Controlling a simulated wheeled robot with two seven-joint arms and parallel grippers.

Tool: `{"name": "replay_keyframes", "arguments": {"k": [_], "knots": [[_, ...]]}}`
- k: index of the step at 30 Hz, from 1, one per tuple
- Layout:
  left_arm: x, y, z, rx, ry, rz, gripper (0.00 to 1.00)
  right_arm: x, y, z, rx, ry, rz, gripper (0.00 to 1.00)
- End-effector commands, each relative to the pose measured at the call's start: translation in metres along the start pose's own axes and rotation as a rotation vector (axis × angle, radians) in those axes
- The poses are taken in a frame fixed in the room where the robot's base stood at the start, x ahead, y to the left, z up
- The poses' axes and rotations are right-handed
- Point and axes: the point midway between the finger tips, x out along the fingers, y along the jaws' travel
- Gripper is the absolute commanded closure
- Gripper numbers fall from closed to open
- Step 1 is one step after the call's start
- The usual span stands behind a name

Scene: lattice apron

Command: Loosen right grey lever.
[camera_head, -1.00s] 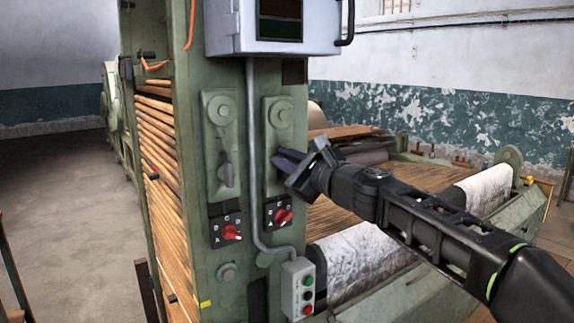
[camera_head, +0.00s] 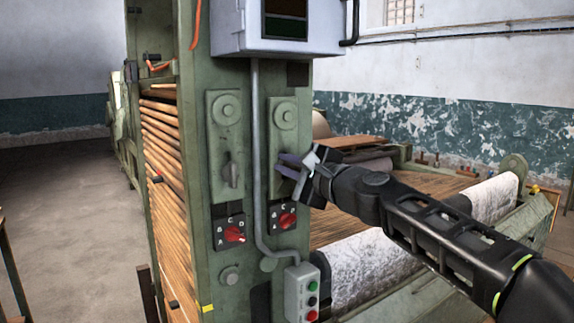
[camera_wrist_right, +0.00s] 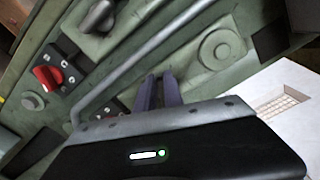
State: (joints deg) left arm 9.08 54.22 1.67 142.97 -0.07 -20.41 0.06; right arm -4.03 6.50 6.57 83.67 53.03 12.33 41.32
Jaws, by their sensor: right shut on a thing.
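The right grey lever sits on the right-hand green plate (camera_head: 283,117) of the machine's post. My right gripper (camera_head: 283,164) is at the lower part of this plate, shut on the right grey lever, which its fingers hide. In the right wrist view the two purple-grey fingers (camera_wrist_right: 161,90) lie close together against the plate, below its round boss (camera_wrist_right: 215,50). The left grey lever (camera_head: 232,170) stands upright on the left plate, apart from the gripper; it also shows in the right wrist view (camera_wrist_right: 98,16). My left gripper is not in view.
Red rotary switches (camera_head: 234,234) sit under both plates. A grey conduit (camera_head: 257,160) runs between the plates down to a push-button box (camera_head: 301,291). A grey cabinet (camera_head: 280,35) hangs above. Rollers (camera_head: 400,240) lie to the right of the post, under my arm.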

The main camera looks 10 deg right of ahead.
Motion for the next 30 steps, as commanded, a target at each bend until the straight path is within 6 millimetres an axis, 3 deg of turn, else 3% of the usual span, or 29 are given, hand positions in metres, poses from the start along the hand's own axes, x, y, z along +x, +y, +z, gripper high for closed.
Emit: {"name": "replay_keyframes", "arguments": {"k": [3,4,11,23,30], "knots": [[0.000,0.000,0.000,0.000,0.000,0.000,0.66,0.001,0.003,-0.006,0.002,0.010,0.003,1.00],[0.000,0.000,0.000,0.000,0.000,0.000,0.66,0.001,0.003,-0.006,0.002,0.010,0.003,0.86],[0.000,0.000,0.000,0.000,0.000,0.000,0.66,0.001,0.001,-0.005,0.002,0.009,0.001,0.67],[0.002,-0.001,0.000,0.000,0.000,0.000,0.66,-0.007,0.000,-0.002,0.001,0.004,-0.002,0.66],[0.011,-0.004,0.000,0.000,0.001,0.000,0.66,-0.041,0.001,-0.004,-0.001,0.006,-0.003,0.66]]}}
